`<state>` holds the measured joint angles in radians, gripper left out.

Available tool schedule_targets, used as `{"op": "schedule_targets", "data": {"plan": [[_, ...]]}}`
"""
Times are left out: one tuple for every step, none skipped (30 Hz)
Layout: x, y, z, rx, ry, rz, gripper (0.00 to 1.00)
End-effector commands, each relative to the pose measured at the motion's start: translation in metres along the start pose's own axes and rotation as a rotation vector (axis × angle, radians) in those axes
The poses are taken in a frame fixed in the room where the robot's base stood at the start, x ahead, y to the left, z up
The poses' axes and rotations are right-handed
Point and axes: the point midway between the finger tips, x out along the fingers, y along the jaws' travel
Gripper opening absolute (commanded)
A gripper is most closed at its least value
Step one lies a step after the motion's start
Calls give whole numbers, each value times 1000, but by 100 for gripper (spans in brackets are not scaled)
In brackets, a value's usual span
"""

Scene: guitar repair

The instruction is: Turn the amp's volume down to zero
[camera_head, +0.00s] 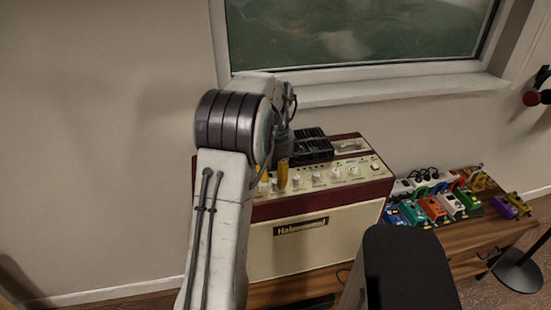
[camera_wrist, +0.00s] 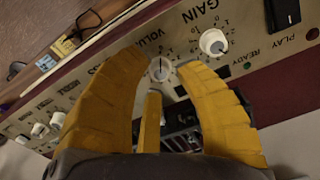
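The amp (camera_head: 315,235) is a cream and dark red box with a knob panel on top, below the window. In the wrist view the volume knob (camera_wrist: 161,70) is small and pale with a dark pointer line, beside the partly covered "VOLU" lettering. My gripper (camera_wrist: 163,66) has yellow fingers spread on either side of this knob, with a third finger below it. I cannot tell whether the fingertips touch the knob. In the head view my gripper (camera_head: 282,174) points down at the panel, and my arm hides its left part.
The gain knob (camera_wrist: 213,41) is just right of the volume knob in the wrist view. A black slatted object (camera_head: 312,143) is on the amp's top. Several colourful pedals (camera_head: 433,208) sit on the wooden table (camera_head: 490,231) at right.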

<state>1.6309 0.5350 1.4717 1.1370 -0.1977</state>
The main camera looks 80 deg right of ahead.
Motion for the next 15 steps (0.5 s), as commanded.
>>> {"op": "schedule_targets", "data": {"plan": [[-8, 0, -1, 0, 4, 1, 30], [-13, 0, -1, 0, 5, 1, 30], [-20, 0, 0, 0, 5, 1, 30], [-25, 0, -1, 0, 5, 1, 30], [-31, 0, -1, 0, 6, 1, 30], [-38, 0, -1, 0, 5, 1, 30], [-43, 0, -1, 0, 4, 1, 30], [-48, 0, -1, 0, 5, 1, 30], [-55, 0, -1, 0, 3, 1, 30], [-60, 0, -1, 0, 4, 1, 30], [-65, 0, -1, 0, 3, 1, 30], [-72, 0, 0, 0, 3, 1, 30], [-76, 0, 0, 0, 3, 1, 30], [-80, 0, 0, 0, 2, 0, 30], [-84, 0, 0, 0, 1, 0, 30]]}}
